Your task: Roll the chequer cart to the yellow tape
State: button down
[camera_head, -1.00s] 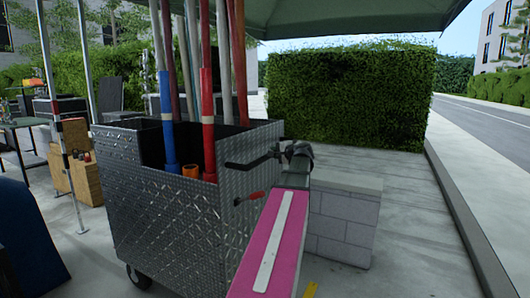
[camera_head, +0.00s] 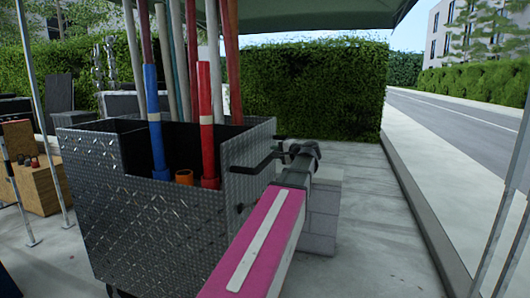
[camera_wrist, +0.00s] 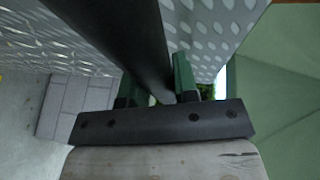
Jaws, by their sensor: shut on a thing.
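The chequer cart (camera_head: 130,225) is a metal bin with a raised diamond pattern, standing upright at the left-centre of the head view. It holds several tall poles and tubes. Its black handle (camera_head: 252,169) sticks out from the right side. My gripper (camera_head: 289,150) is at that handle, at the end of my pink arm. In the wrist view my gripper (camera_wrist: 160,88) is shut around the black handle bar (camera_wrist: 115,32), with a green finger on each side. I cannot make out the yellow tape clearly in the head view now.
A grey block wall (camera_head: 319,218) stands just beyond my arm, right of the cart. A wooden crate (camera_head: 38,187) and thin metal posts are at the left. A hedge (camera_head: 310,90) stands behind. Paving (camera_head: 375,220) is clear toward the kerb (camera_head: 425,225) on the right.

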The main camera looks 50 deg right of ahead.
jog(key=shift+s+d+f, duration=0.1)
jog(key=shift+s+d, duration=0.15)
jog(key=shift+s, duration=0.45)
jog(key=shift+s+d+r, duration=0.1)
jog(key=shift+s+d, duration=0.2)
jog(key=shift+s, duration=0.4)
jog(key=shift+s+d+f, duration=0.1)
jog(key=shift+s+d, duration=0.15)
jog(key=shift+s, duration=0.45)
jog(key=c, duration=0.9)
grip_release()
jog(key=shift+s, duration=0.1)
jog(key=s, duration=0.3)
jog(key=s+r, duration=0.1)
jog(key=s, duration=0.3)
jog(key=s+r, duration=0.1)
jog(key=s, duration=0.2)
jog(key=shift+s, duration=0.25)
